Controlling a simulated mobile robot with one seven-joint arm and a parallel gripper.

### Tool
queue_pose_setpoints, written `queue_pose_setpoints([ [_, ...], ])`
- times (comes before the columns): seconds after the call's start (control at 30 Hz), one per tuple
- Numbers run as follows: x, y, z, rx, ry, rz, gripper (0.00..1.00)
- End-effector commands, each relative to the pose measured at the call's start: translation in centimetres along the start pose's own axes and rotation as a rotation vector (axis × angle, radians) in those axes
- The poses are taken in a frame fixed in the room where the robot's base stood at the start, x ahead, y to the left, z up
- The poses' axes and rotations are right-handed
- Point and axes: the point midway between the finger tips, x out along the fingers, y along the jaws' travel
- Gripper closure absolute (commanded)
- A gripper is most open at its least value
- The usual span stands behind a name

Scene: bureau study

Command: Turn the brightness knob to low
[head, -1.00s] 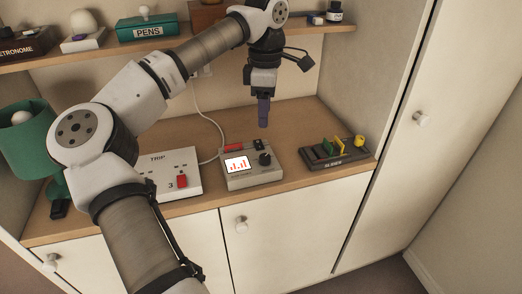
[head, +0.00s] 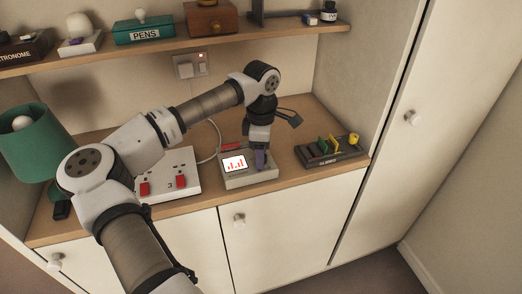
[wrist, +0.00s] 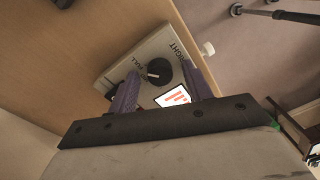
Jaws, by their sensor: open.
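The grey control box (head: 252,181) stands on the wooden counter, with a lit screen (head: 235,163) showing red bars. In the head view my gripper hides the knob. My gripper (head: 262,167) points down over the right part of the box. In the wrist view its purple fingers (wrist: 163,84) are apart, one on each side of the knob. I cannot tell whether they touch it.
A white socket strip (head: 172,182) with red switches stands left of the box. A dark rack (head: 330,155) with coloured pieces stands to the right. A green lamp (head: 38,145) is at the far left. A shelf (head: 210,45) with several objects runs above the counter.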

Motion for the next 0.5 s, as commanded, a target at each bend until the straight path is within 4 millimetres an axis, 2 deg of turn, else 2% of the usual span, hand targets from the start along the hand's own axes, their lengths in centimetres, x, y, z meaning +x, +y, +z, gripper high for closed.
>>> queue_pose_setpoints([
  [0.07, -0.01, 0.00, 0.00, 0.000, 0.000, 0.000, 0.50],
  [0.4, -0.05, 0.01, 0.00, 0.000, 0.000, 0.000, 0.95],
  [0.5, -0.04, 0.01, 0.00, -0.002, 0.000, 0.000, 0.95],
])
